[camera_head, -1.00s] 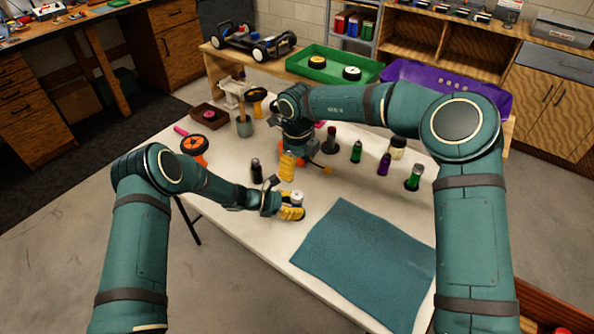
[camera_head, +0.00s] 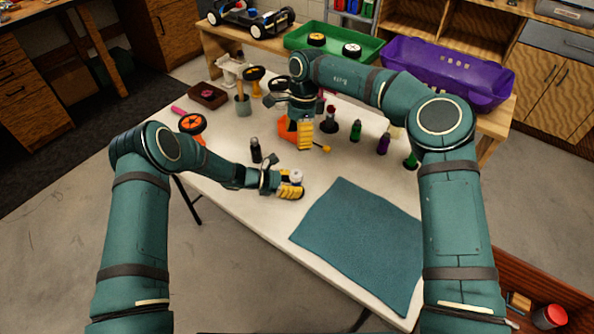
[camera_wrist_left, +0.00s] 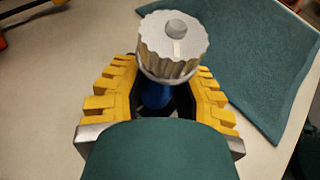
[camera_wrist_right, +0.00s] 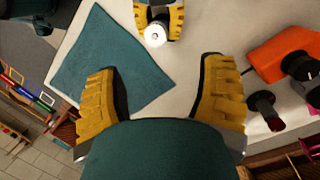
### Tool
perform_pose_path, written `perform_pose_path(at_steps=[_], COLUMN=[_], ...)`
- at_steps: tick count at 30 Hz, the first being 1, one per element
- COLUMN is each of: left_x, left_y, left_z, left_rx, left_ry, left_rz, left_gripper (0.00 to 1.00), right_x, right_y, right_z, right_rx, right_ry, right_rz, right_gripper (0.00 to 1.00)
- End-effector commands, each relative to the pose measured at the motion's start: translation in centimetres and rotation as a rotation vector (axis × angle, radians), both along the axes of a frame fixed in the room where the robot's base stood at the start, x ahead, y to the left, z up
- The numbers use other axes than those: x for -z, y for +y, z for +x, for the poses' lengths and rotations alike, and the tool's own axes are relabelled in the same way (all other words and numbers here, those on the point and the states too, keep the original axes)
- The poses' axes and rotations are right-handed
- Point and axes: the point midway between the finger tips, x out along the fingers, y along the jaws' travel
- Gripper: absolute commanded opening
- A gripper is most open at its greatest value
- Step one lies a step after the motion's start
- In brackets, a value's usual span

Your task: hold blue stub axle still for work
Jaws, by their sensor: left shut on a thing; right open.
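The blue stub axle (camera_wrist_left: 157,97) shows between the yellow fingers of my left gripper (camera_wrist_left: 157,100) in the left wrist view. A silvery ribbed round part (camera_wrist_left: 172,45) sits on its far end and hides much of it. In the head view my left gripper (camera_head: 291,186) is low over the table beside the teal mat, with the pale round part (camera_head: 296,176) at its fingers. My right gripper (camera_wrist_right: 163,95) is open and empty in the right wrist view, facing the left gripper across the table. In the head view it (camera_head: 305,138) hangs near the orange tool.
A teal mat (camera_head: 360,245) lies at the table's front right. Several small bottles, such as a green one (camera_head: 356,130) and a dark one (camera_head: 255,150), stand around. An orange tool (camera_wrist_right: 285,52) lies near my right gripper. A green tray (camera_head: 300,40) and purple bin (camera_head: 420,65) stand behind.

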Motion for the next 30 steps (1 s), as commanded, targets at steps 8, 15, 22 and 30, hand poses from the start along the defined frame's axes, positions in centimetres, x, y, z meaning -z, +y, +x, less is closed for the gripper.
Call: perform_pose_path(at_steps=[8, 15, 22, 30], left_x=[0.0, 0.0, 0.0, 0.0], left_y=[0.0, 0.0, 0.0, 0.0], left_z=[0.0, 0.0, 0.0, 0.0], left_rx=[0.000, 0.000, 0.000, 0.000], left_ry=[0.000, 0.000, 0.000, 0.000], left_rz=[0.001, 0.001, 0.001, 0.000], left_gripper=[0.00, 0.00, 0.00, 0.00], right_x=[0.5, 0.8, 2.0, 6.5], right_y=[-1.3, -2.1, -2.1, -1.1], right_z=[0.9, 1.2, 0.9, -0.8], right_rx=[-0.387, -0.579, -0.618, -0.617], right_ry=[0.036, 0.041, 0.041, 0.044], right_rz=[0.160, 0.254, 0.272, 0.272], right_gripper=[0.69, 0.69, 0.69, 0.69])
